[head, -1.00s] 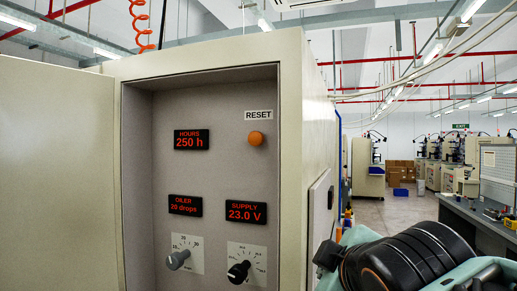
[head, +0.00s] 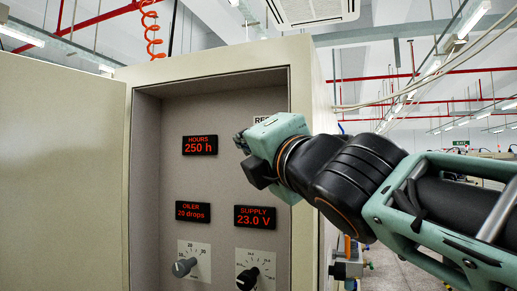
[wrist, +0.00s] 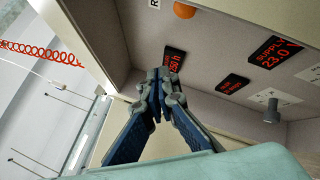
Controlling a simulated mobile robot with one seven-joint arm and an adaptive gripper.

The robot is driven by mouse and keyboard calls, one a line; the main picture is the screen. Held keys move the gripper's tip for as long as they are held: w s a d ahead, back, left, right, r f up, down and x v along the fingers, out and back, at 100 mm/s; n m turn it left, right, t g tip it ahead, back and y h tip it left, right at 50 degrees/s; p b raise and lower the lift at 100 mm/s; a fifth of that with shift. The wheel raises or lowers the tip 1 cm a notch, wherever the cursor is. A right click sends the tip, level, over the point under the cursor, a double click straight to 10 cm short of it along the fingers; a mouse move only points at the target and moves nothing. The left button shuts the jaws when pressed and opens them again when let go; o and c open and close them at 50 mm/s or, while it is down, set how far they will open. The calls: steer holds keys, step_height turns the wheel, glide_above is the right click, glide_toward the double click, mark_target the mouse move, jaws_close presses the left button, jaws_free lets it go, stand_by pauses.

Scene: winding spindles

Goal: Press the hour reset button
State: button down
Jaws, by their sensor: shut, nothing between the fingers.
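The orange reset button (wrist: 184,10) shows at the top edge of the wrist view, on the recessed grey panel (head: 172,120), apart from the fingers. In the head view my gripper and wrist hide it. Part of the RESET label (head: 262,120) shows above my gripper. The HOURS display (head: 200,145) reads 250 h; it also shows in the wrist view (wrist: 174,64). My gripper (head: 240,143) is shut and empty, in front of the panel between the display and the label. Its fingers also show in the wrist view (wrist: 160,85). I cannot tell how far they are from the panel.
The OILER display (head: 193,212) and SUPPLY display (head: 262,217) sit lower, above two knobs (head: 185,267) (head: 247,278). The cabinet's right wall (head: 315,110) edges the recess beside my arm. An open door (head: 60,170) stands at left.

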steer(key=shift+s+a+r+n, duration=0.1)
steer(key=shift+a+r+n, duration=0.05)
steer(key=shift+r+n, duration=0.15)
steer(key=w+d+p, duration=0.3)
steer(key=w, duration=0.5)
steer(key=shift+w+p, duration=0.15)
steer(key=shift+p, duration=0.2)
steer(key=shift+f, duration=0.1)
steer(key=shift+w, duration=0.1)
stand_by(1.2)
